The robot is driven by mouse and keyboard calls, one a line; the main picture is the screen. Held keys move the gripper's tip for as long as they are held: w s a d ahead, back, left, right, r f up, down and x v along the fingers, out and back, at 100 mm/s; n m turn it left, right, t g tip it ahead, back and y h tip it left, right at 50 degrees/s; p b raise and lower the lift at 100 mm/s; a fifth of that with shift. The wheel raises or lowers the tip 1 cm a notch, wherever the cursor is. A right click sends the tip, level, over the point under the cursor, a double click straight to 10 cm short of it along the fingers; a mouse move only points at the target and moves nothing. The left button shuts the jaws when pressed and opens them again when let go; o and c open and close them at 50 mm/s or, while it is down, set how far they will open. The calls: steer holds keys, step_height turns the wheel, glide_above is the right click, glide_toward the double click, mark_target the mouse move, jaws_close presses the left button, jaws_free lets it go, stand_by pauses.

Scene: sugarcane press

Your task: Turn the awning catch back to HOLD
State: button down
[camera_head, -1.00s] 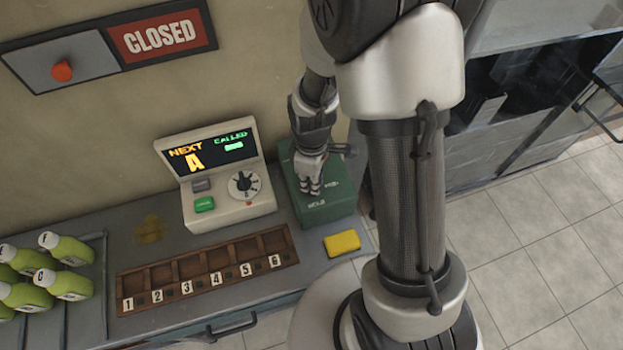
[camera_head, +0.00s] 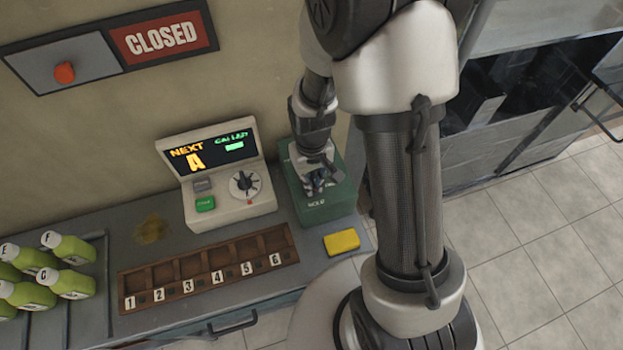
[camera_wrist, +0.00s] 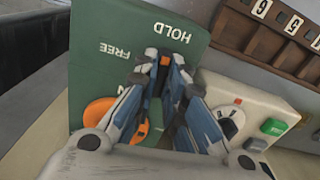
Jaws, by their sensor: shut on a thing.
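The awning catch is a green box (camera_head: 330,208) at the right end of the counter, with HOLD and FREE lettered on its top. In the wrist view, the green box (camera_wrist: 85,75) shows HOLD near the fingertips and FREE to the left. An orange round part (camera_wrist: 100,112) of the catch shows behind the fingers. My gripper (camera_head: 318,184) is over the box's top. In the wrist view, my gripper (camera_wrist: 165,68) is shut on the catch's lever, whose orange tip (camera_wrist: 164,60) shows between the fingertips. The rest of the lever is mostly hidden.
A console (camera_head: 228,205) with a screen, buttons and a dial stands close left of the box. A wooden numbered rack (camera_head: 190,282) and a yellow block (camera_head: 341,241) lie in front. Green bottles (camera_head: 70,265) stand at the left. A CLOSED sign (camera_head: 160,35) hangs above.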

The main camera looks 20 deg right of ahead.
steer(key=shift+m, duration=0.6)
steer(key=c, duration=1.7)
jaws_free()
steer(key=shift+o, duration=0.2)
step_height(320, 180, up, 12)
steer(key=shift+r, duration=0.15)
